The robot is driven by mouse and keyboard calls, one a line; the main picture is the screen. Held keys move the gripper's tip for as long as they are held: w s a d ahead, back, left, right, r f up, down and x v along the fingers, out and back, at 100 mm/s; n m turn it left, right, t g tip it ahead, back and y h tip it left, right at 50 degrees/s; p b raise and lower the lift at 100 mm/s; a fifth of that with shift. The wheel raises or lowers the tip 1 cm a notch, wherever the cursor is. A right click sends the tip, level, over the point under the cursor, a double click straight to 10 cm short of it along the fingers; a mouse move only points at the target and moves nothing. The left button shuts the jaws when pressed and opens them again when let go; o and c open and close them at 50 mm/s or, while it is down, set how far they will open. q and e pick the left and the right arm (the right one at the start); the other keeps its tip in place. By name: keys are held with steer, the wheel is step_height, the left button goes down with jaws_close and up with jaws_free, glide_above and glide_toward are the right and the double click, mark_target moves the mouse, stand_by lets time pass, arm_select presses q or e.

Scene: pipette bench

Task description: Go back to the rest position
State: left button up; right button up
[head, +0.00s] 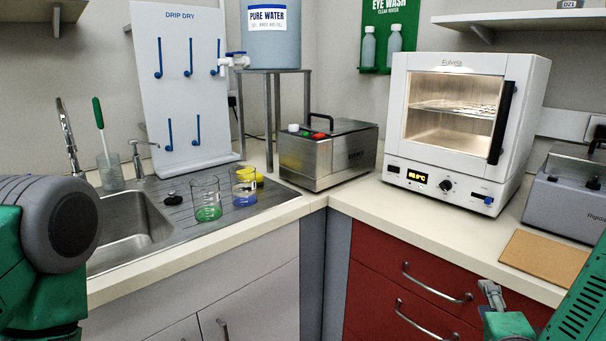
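My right gripper (491,296) shows at the lower right, in front of the red drawers and below the counter edge. Only a small grey part of it is visible above a green link of mine, and whether its fingers are open or shut is not clear. I see nothing held in it. My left arm fills the lower left corner with a green and grey joint. My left gripper is outside the picture.
A sink (130,232) and two beakers, one with green liquid (207,200) and one with blue (244,188), are at left. A steel bath (328,155) stands in the corner. A lit oven (461,130) and cork mat (553,258) are at right. Counter before the oven is clear.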

steer(key=s+a+f+n+g+y, duration=0.35)
steer(key=s+f+n, duration=0.2)
steer(key=f, duration=0.35)
steer(key=s+a+f+n+g+y, duration=0.2)
steer(key=s+f+n+g, duration=0.3)
steer(key=f, duration=0.5)
steer(key=s+f+n+g, duration=0.3)
steer(key=s+f+n, duration=0.1)
steer(key=s, duration=0.3)
steer(key=s+d+f+n+g, duration=0.1)
steer(key=s+f+n+g, duration=0.2)
steer(key=s, duration=0.5)
steer(key=f+n, duration=0.1)
steer(key=n, duration=0.1)
steer(key=shift+d+f+n, duration=0.15)
steer(key=shift+f+n, duration=0.15)
steer(key=shift+n, duration=0.05)
